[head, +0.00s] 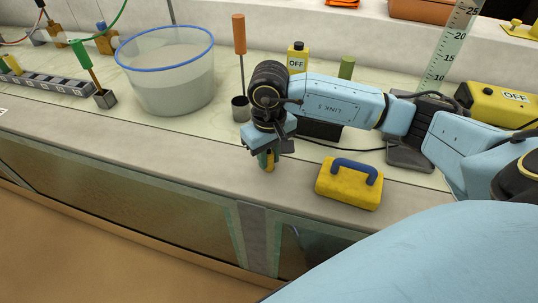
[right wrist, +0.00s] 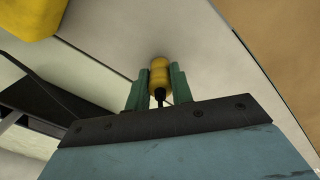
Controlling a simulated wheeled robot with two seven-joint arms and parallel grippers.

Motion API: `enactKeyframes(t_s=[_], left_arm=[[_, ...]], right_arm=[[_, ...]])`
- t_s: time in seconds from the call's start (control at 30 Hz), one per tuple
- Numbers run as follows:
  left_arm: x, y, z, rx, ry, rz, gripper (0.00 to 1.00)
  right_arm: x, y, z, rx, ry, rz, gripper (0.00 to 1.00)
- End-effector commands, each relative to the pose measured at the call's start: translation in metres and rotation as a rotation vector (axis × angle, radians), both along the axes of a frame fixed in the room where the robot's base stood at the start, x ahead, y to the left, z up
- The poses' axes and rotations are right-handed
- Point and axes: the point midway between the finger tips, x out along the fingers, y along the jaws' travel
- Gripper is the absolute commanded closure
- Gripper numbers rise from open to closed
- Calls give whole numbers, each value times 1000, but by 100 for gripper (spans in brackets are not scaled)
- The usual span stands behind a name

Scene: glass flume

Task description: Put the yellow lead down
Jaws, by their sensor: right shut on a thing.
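My right gripper (head: 268,160) points down above the near part of the stone counter. It is shut on the yellow lead (right wrist: 159,75). In the right wrist view the lead's yellow plug sits between the two green fingers of the right gripper (right wrist: 159,88), with a black cable end toward the palm. In the head view only a little of the yellow plug (head: 266,163) shows between the fingers. I cannot tell whether its tip touches the counter. My left gripper is not in view.
A yellow block with a blue handle (head: 348,184) sits right of the gripper.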

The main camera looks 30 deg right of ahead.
Motion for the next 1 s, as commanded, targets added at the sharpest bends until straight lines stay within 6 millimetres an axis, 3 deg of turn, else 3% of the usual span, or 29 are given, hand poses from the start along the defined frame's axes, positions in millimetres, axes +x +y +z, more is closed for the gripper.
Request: enactKeyframes(t_s=[0.33,0.37,0.5,0.9,1.0], left_arm=[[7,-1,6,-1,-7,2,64],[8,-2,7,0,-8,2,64],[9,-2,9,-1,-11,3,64],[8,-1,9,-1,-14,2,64],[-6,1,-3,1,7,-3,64]], right_arm=[[0,0,-3,0,0,1,100],[0,0,-3,0,1,1,75],[0,0,-3,0,1,0,57],[0,0,0,0,1,0,56],[1,0,9,0,-3,1,56]])
